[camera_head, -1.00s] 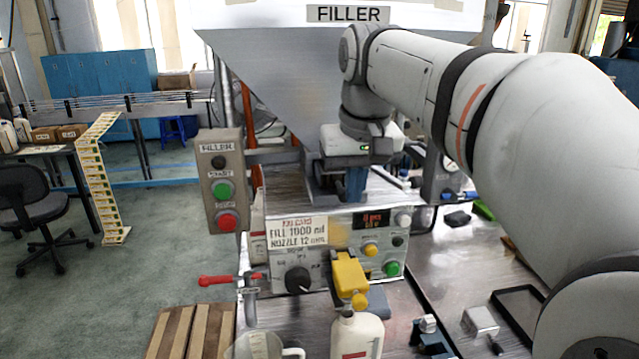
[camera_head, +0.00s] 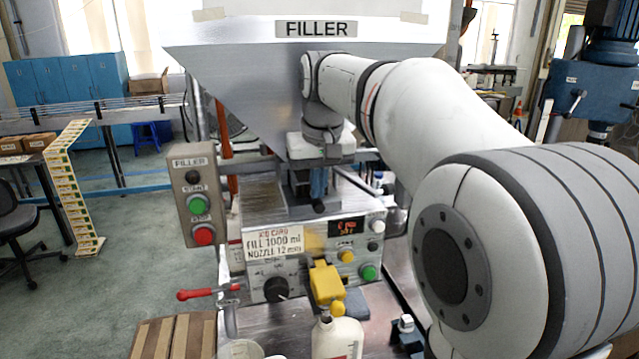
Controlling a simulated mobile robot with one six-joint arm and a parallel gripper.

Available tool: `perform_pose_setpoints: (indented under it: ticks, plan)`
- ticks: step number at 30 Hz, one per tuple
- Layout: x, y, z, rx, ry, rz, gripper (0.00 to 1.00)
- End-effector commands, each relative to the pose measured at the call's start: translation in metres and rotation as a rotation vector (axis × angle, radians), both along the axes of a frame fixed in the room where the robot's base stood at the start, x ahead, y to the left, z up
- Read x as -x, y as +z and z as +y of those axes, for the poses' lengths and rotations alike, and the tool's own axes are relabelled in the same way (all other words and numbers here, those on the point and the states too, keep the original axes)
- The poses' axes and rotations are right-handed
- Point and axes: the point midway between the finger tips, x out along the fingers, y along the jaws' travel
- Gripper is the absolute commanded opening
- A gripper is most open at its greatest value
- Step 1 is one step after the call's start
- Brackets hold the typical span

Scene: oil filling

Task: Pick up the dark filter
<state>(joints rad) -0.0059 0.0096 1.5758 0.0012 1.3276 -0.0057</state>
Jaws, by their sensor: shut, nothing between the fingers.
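I cannot pick out the dark filter with certainty in the head view; my arm covers much of the right side of the bench. My gripper (camera_head: 318,188) points down in front of the hopper and behind the control box's upper edge. Its blue fingers are shut, with nothing seen held in them. A small dark piece (camera_head: 319,207) shows just at the fingertips, and I cannot tell what it is.
The filler's control box (camera_head: 356,253) stands below the gripper. A yellow nozzle part (camera_head: 326,284) and a white bottle (camera_head: 337,338) are in front. A button box (camera_head: 195,207) and a red lever (camera_head: 208,292) are at left. The hopper (camera_head: 240,75) rises behind.

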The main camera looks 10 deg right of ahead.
Motion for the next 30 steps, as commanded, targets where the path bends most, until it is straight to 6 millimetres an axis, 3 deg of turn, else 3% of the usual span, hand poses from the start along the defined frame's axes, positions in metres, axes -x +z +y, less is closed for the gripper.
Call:
perform_pose_setpoints:
  ticks: [9, 17, 24, 30]
  plan:
    - [0.026, -0.008, -0.001, 0.0, -0.001, 0.02, 0.0]
    - [0.025, -0.008, -0.001, 0.0, -0.001, 0.021, 0.0]
    - [0.025, 0.01, -0.001, 0.0, -0.002, 0.017, 0.0]
    - [0.031, 0.006, -0.001, 0.0, -0.002, 0.022, 0.0]
